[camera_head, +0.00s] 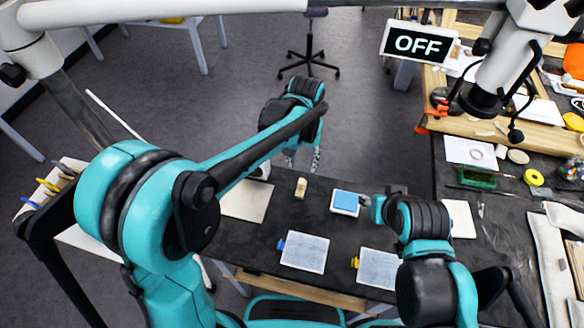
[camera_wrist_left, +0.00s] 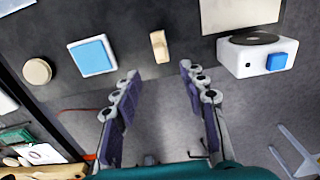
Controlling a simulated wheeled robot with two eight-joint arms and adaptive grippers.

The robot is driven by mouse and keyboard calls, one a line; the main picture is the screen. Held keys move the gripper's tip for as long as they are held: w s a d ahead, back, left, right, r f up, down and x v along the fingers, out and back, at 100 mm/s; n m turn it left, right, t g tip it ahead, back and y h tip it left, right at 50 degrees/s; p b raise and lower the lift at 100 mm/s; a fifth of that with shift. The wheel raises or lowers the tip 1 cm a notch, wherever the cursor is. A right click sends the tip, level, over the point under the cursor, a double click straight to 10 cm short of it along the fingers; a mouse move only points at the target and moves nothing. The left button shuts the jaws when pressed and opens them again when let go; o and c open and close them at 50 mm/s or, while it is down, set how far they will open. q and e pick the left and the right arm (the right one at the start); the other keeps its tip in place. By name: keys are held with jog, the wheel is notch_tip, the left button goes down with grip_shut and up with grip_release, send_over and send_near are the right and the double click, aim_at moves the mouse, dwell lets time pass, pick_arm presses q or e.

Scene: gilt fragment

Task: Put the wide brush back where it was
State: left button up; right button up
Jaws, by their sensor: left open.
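I cannot make out the wide brush for sure. A small tan block-like thing (camera_head: 301,187) stands near the far edge of the dark table; it also shows in the left wrist view (camera_wrist_left: 159,46), and I cannot tell whether it is the brush. My left gripper (camera_head: 302,162) is just beyond that edge, largely hidden by its own arm. In the left wrist view it (camera_wrist_left: 158,75) is open, with nothing between its fingers, and the tan thing lies ahead of the gap. My right gripper (camera_head: 374,206) is beside a blue-topped white square (camera_head: 345,202); its fingers are unclear.
Two pale pads (camera_head: 304,252) (camera_head: 377,268) lie on the near part of the dark table (camera_head: 262,238). A white box with a black disc (camera_wrist_left: 250,55) stands beside the tan thing. A round tan disc (camera_wrist_left: 37,71) lies past the blue-topped square. Tools crowd the right bench.

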pick_arm(q)
jog(key=s+a+r+n+t, duration=0.1)
jog(key=s+a+r+t, duration=0.2)
jog(key=s+a, duration=0.4)
jog(key=s+a+r+n+t, duration=0.1)
jog(key=s+a+r+t, duration=0.2)
jog(key=s+a, duration=0.4)
jog(key=shift+s+a+t, duration=0.35)
jog(key=shift+a+t, duration=0.25)
jog(key=shift+a, duration=1.3)
